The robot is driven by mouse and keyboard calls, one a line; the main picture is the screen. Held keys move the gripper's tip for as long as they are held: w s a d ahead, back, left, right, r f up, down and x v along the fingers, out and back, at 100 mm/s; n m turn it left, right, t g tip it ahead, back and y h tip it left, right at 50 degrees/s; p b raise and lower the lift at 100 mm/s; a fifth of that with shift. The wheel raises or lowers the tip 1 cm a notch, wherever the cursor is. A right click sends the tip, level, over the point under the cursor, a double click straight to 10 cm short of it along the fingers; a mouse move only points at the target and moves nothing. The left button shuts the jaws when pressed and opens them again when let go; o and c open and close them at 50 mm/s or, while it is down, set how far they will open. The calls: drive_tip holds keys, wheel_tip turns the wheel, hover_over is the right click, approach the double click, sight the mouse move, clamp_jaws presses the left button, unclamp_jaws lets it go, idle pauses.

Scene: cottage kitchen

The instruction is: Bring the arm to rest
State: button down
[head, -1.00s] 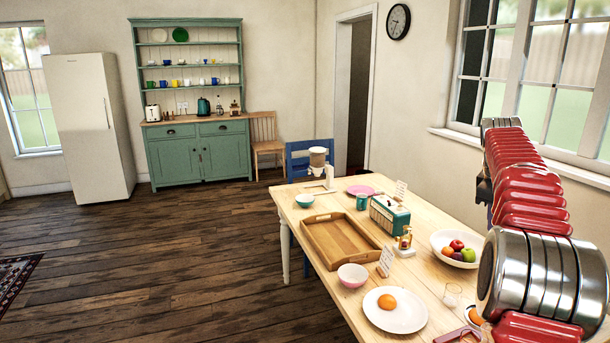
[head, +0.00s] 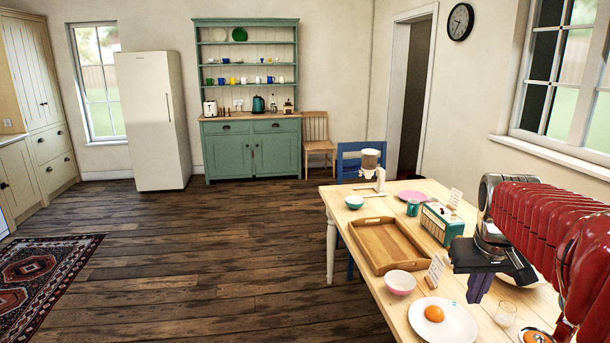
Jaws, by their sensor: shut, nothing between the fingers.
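My red and silver arm reaches in from the right edge in the head view. It is folded, with my gripper (head: 478,290) hanging at its left end, fingers pointing down over the right part of the wooden table (head: 385,297). The fingers look closed together and hold nothing.
Open floor (head: 210,270) lies left of the table, with a rug (head: 40,275) beyond.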

drive_tip(key=s+a+f+n+t+y, duration=0.1)
drive_tip(key=s+a+f, duration=0.1)
drive_tip(key=s+a, duration=0.7)
drive_tip(key=s+a+f+t, duration=0.1)
drive_tip(key=s+a+f, duration=0.1)
drive_tip(key=s+a, duration=0.7)
drive_tip(key=shift+a+n+y, duration=0.4)
drive_tip(key=shift+a, duration=0.25)
